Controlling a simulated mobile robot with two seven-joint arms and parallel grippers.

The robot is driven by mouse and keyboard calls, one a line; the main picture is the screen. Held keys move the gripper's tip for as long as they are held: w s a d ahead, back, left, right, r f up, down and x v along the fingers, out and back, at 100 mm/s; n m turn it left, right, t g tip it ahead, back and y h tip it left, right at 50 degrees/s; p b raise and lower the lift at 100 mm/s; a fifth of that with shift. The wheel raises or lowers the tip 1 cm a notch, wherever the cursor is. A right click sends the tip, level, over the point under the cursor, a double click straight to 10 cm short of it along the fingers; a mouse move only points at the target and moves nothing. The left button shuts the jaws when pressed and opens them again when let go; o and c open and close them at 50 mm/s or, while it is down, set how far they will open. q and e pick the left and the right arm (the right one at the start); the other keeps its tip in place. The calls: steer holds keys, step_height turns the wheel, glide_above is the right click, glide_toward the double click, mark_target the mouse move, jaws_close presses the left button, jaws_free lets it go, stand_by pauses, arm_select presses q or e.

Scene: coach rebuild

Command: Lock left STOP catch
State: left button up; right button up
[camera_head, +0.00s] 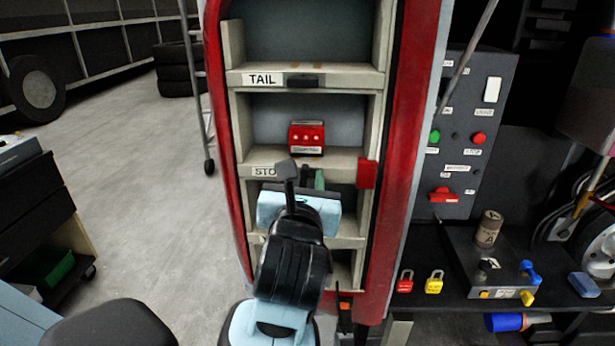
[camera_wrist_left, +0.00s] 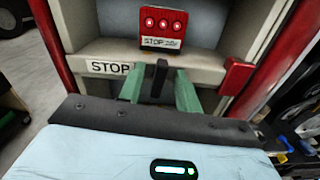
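The left STOP bay has a pale shelf edge with a STOP label (camera_head: 264,171), which also shows in the wrist view (camera_wrist_left: 108,67). A red STOP unit (camera_head: 306,138) with round lights sits in the bay (camera_wrist_left: 148,27). My left gripper (camera_head: 308,178) is at this shelf edge, and my arm hides much of that spot in the head view. In the wrist view its green fingers (camera_wrist_left: 160,88) are open, one on each side of a dark upright piece, apparently the STOP catch (camera_wrist_left: 160,72). Contact cannot be told. My right gripper is not in view.
A TAIL shelf (camera_head: 262,79) with a dark catch (camera_head: 304,80) is above. A red block (camera_head: 366,173) sticks out at the shelf's right end. A control panel (camera_head: 474,130) and a bench with padlocks (camera_head: 434,282) stand at right.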

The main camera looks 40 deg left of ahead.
arm_select(q)
steer(key=shift+s, duration=0.15)
steer(key=shift+c, duration=1.7)
jaws_close()
steer(key=shift+n, duration=0.8)
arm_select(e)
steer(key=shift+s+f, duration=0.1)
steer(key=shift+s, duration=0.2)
arm_select(q)
steer(key=shift+o, duration=1.7)
jaws_free()
steer(key=shift+m, duration=0.3)
